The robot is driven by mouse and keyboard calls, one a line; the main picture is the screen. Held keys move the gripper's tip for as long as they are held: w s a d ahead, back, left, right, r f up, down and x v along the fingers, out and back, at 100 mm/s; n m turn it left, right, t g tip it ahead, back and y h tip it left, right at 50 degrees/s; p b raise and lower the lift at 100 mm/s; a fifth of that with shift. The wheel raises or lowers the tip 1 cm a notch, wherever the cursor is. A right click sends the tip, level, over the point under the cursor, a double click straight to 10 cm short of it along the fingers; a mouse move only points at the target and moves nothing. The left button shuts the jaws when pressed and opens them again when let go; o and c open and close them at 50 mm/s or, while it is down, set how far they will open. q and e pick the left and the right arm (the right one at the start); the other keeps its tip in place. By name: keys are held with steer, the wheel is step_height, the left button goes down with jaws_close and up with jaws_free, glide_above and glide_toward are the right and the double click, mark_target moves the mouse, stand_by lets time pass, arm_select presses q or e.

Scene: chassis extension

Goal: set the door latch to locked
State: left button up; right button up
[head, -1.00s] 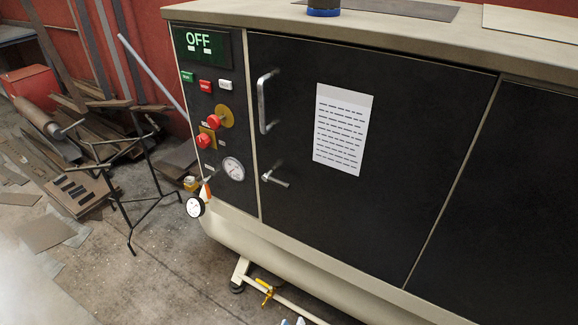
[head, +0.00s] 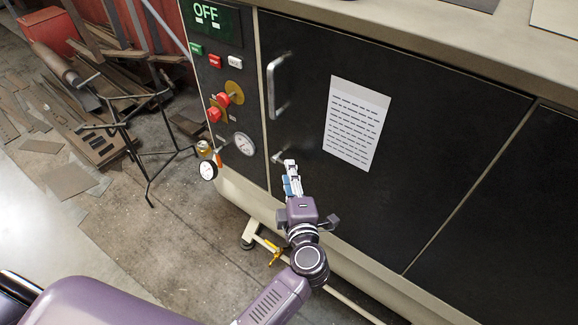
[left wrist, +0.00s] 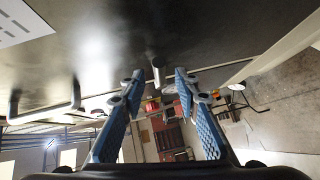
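The black cabinet door (head: 440,120) is closed. Its small metal latch (head: 278,157) sits low by the left edge, under the door handle (head: 274,88). My left gripper (head: 290,165) is just right of the latch in the head view and partly covers its lever, so its full angle is hidden. In the left wrist view the left gripper (left wrist: 158,84) is open, with blue padded fingers apart. A pale latch lever (left wrist: 156,75) shows between and just beyond the fingertips; I see no grip on it. My right gripper is not in view.
A paper sheet (head: 356,123) is on the door. A black metal stand (head: 150,135) and scrap lie on the floor to the left.

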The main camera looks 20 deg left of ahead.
arm_select(q)
steer(key=shift+x, duration=1.15)
jaws_close()
